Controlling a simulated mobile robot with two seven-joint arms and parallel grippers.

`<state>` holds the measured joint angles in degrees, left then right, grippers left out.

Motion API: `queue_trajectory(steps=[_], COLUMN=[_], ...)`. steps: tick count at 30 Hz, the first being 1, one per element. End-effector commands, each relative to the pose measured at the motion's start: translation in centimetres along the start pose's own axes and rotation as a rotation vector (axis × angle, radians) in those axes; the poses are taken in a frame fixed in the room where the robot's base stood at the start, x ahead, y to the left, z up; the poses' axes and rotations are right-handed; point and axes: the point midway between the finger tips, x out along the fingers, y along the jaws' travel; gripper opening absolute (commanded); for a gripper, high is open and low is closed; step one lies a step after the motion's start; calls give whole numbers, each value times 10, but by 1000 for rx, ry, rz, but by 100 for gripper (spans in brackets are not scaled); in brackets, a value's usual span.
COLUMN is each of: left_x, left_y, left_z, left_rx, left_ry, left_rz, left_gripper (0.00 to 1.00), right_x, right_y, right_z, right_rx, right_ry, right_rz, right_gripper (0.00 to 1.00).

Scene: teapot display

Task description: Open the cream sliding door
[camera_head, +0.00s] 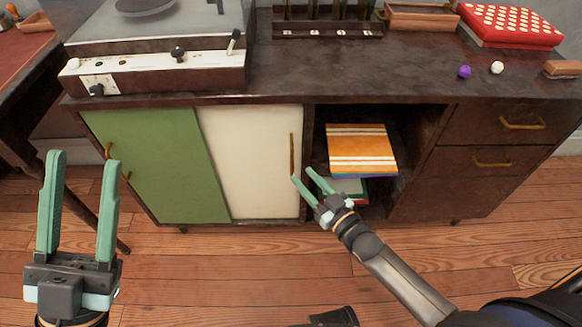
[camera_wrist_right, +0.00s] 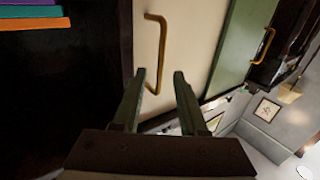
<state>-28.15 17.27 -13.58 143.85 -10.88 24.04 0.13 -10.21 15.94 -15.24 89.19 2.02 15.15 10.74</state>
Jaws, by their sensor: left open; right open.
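The cream sliding door (camera_head: 250,165) covers the middle of the cabinet, with a green door (camera_head: 155,165) to its left. Its brass handle (camera_head: 292,155) runs upright near the door's right edge. My right gripper (camera_head: 302,175) is open near the lower end of the handle. In the right wrist view, the handle (camera_wrist_right: 155,52) stands on the cream door (camera_wrist_right: 190,50), ahead of the open, empty fingers (camera_wrist_right: 158,76). I cannot tell whether a finger touches it. My left gripper (camera_head: 84,160) is open and empty, in front of the cabinet's left side.
Right of the cream door is an open compartment with stacked books (camera_head: 360,150). Drawers with brass handles (camera_head: 492,162) are further right. A record player (camera_head: 155,60) stands on the cabinet top. A dark table (camera_head: 25,75) is at the left.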

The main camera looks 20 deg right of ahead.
Motion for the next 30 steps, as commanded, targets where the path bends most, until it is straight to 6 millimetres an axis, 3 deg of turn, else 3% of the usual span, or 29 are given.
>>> queue_trajectory(steps=[3,9,22,30], left_x=[-8,-14,-15,-15], left_y=[4,8,9,9], left_z=[8,15,16,16], left_rx=[-13,-28,-32,-32], left_ry=[-3,-9,-11,-11], left_rz=[2,3,4,5], left_gripper=[50,50,50,50], right_x=[25,52,62,61], right_y=[0,0,0,0], right_z=[2,2,0,1], right_rx=[1,0,1,1], right_ry=[4,0,-1,-2], right_rz=[0,0,0,0], right_gripper=[42,42,42,14])
